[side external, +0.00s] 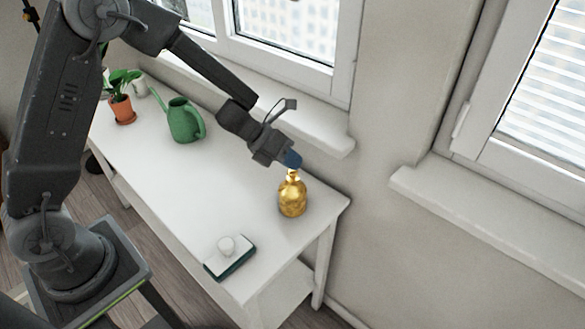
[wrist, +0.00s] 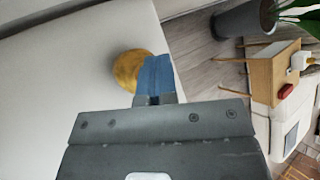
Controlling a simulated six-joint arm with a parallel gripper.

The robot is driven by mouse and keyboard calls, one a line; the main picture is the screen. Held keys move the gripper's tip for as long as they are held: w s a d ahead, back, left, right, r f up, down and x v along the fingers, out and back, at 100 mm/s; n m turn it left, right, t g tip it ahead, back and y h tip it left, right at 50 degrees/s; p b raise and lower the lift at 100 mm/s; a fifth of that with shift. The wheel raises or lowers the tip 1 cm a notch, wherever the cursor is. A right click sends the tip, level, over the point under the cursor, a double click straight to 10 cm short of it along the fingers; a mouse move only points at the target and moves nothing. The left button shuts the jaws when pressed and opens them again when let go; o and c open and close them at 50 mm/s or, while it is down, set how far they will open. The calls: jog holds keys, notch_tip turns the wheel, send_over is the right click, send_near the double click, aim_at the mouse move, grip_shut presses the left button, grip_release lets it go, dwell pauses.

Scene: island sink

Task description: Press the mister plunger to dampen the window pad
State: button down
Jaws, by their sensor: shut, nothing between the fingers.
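The mister (side external: 293,197) is a round brass bottle with a narrow neck, standing upright near the right end of the white table. My gripper (side external: 293,160) is shut, with nothing between its blue fingertips, right at the top of the mister. The fingers hide the plunger, and I cannot tell whether they touch it. In the wrist view the mister (wrist: 126,68) shows as a golden round shape partly behind my gripper (wrist: 156,74). The window pad (side external: 230,257), a white block with a round knob and a dark underside, lies near the table's front right edge.
A green watering can (side external: 185,120) and a potted plant (side external: 122,108) stand at the table's far left. The window sill (side external: 318,132) runs close behind my gripper. The middle of the white table (side external: 215,185) is clear.

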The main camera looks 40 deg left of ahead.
jog(key=shift+r, duration=0.5)
jog(key=shift+r, duration=3)
